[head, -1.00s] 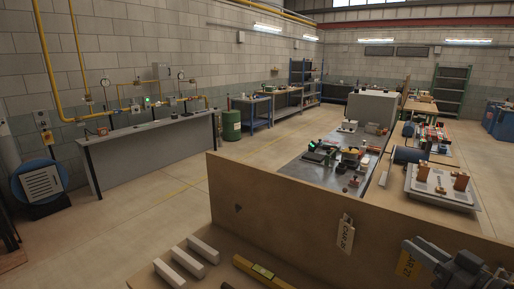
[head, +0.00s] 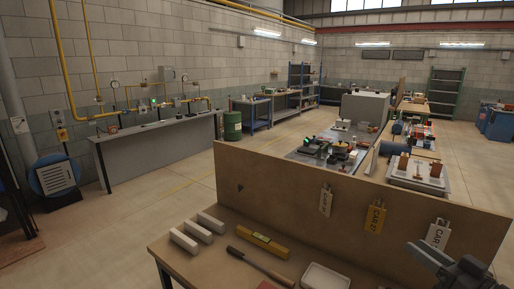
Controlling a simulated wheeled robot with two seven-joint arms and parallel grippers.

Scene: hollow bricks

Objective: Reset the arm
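My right gripper (head: 432,262) shows at the bottom right corner, with only part of it and its wrist in the picture. It is in front of the upright board, just below a hanging white tag (head: 438,236). I cannot tell whether its fingers are open or shut, and I see nothing held in it. My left gripper is not in view.
A brown workbench (head: 222,262) carries several pale bars (head: 197,232), a yellow level (head: 263,246), a dark long tool (head: 262,267) and a white tray (head: 325,277). A brown board (head: 290,190) with hanging tags (head: 375,218) stands along its back.

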